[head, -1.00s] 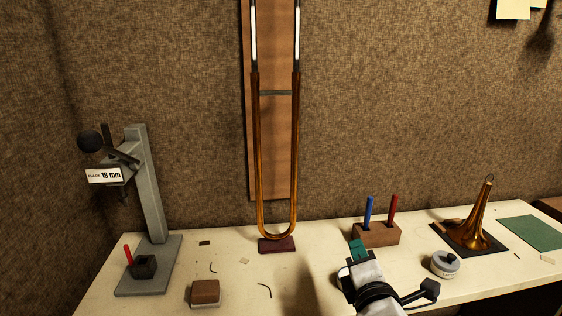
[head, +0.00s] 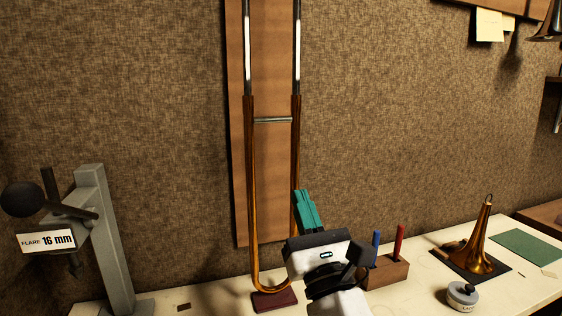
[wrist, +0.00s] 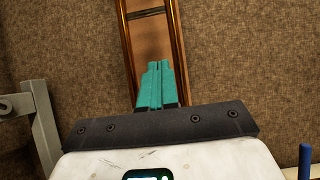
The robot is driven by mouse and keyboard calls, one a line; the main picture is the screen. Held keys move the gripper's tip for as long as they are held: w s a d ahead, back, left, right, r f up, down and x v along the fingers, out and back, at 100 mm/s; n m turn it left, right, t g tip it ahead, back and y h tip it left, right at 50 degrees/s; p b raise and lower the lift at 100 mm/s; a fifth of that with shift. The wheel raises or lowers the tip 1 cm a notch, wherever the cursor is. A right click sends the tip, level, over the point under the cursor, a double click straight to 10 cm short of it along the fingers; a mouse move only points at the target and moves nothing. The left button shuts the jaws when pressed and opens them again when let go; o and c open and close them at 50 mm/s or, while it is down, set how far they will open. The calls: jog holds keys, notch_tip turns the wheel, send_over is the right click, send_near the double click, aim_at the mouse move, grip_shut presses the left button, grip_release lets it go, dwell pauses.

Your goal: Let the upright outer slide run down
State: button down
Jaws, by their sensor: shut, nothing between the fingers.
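The outer slide (head: 251,210) is an upright brass U with its bow at the bottom. Its two legs sit over silver inner tubes (head: 248,58) in front of a wooden board (head: 272,170). A grey brace (head: 273,120) crosses between the legs. The bow is right at a dark red pad (head: 275,302) on the bench; I cannot tell whether they touch. My gripper (head: 304,205) is shut and empty, its teal fingers overlapping the right leg in the head view. In the wrist view the fingers (wrist: 157,75) point up between the legs, below the brace (wrist: 147,12). My wrist hides the lower right leg.
A grey stand (head: 105,240) with a "FLARE 16 mm" sign is at left. To the right are a brown block (head: 388,273) with blue and red sticks, a brass bell (head: 478,250), a small jar (head: 462,297) and a green mat (head: 527,247). The fabric wall is close behind.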

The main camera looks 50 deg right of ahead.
jog(key=s+r+p+x, duration=0.1)
jog(key=p+x, duration=0.5)
jog(key=x, duration=0.6)
jog(key=shift+a+r, duration=0.3)
jog(key=shift+r, duration=0.5)
